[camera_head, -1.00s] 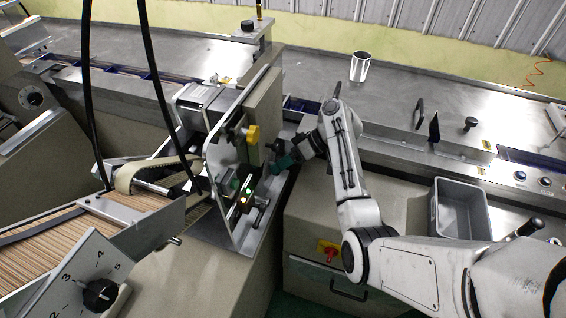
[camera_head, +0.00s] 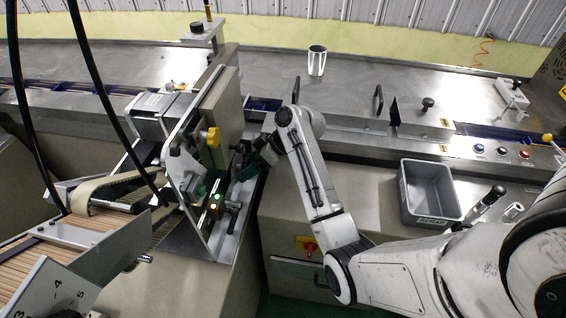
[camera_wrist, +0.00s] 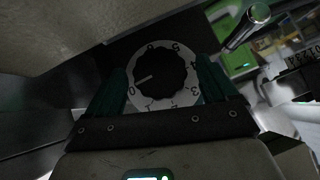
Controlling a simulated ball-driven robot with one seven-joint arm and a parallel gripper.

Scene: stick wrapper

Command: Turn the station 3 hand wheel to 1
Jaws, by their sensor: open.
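In the wrist view a black round knob (camera_wrist: 163,73) sits at the centre of a pale dial ring (camera_wrist: 181,98) marked with numbers. A light pointer line on the knob points left and slightly down. The station number is not readable here. My gripper (camera_wrist: 162,69) is open, with one teal finger on each side of the dial; I cannot tell whether they touch the knob. In the head view my gripper (camera_head: 262,153) is beside the upright machine plate, and this dial is hidden.
Another numbered plate (camera_head: 58,288) is at the lower left. A yellow knob (camera_head: 211,137) and lit green button (camera_head: 216,196) are on the machine left of my gripper. A grey bin (camera_head: 405,195) and metal cup (camera_head: 317,62) stand to the right.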

